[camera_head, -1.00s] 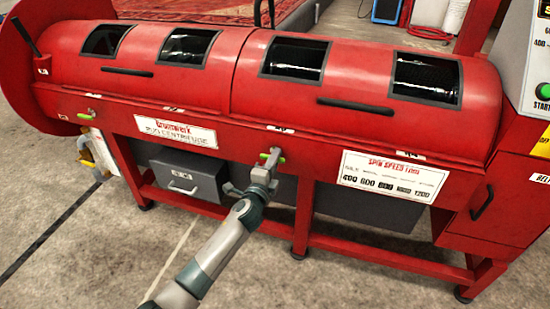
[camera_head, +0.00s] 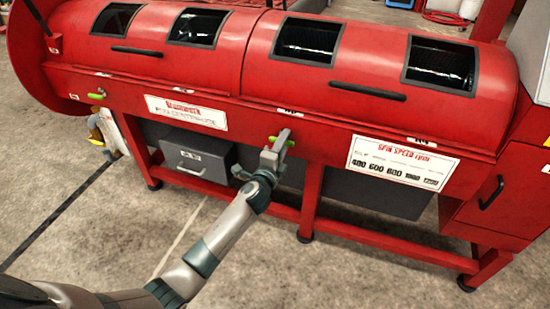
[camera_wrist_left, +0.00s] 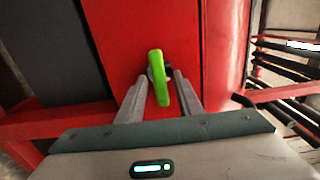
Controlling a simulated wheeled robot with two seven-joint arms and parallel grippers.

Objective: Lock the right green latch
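The right green latch (camera_head: 290,143) sits on the front of the red centrifuge (camera_head: 190,78), below the lid seam near the middle. In the head view it lies roughly level, partly hidden by my left gripper (camera_head: 278,141), which is right at it. In the left wrist view, the latch (camera_wrist_left: 160,80) stands between the two grey fingers of my left gripper (camera_wrist_left: 160,88). The fingers are apart, with a gap visible on each side of the latch. A second green latch (camera_head: 97,96) is at the far left of the machine. My right gripper is out of view.
The lid has dark handles (camera_head: 361,90) and several dark windows. Below the latch are a red leg (camera_head: 312,195) and a grey drawer box (camera_head: 197,160). A white spin speed sign (camera_head: 402,163) is to the right. The concrete floor in front is clear.

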